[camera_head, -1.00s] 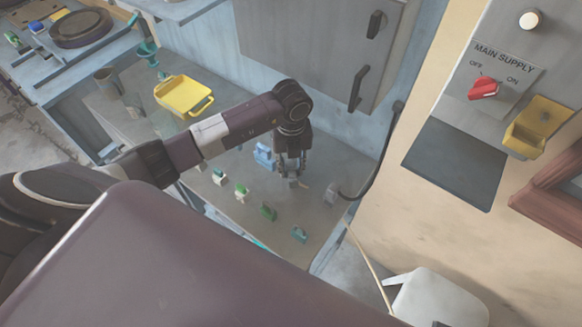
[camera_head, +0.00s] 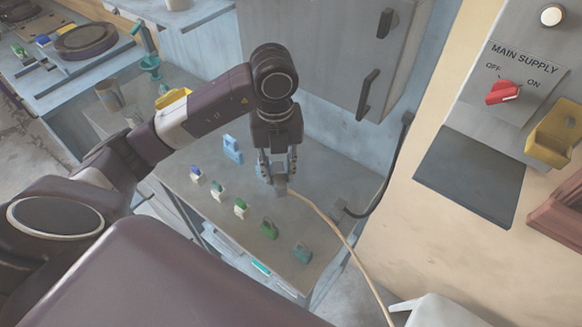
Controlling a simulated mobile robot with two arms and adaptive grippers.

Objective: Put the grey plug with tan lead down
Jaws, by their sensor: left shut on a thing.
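My left gripper (camera_head: 278,178) points down above the grey bench top (camera_head: 205,208). It is shut on the grey plug (camera_head: 281,189), which shows as a small block between and just below the fingertips. The tan lead (camera_head: 342,237) runs from the plug down to the right, over the bench's edge and out of the bottom of the view. I cannot tell whether the plug touches the bench. My right gripper is not in view.
A yellow tray (camera_head: 172,98) is partly hidden by my arm.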

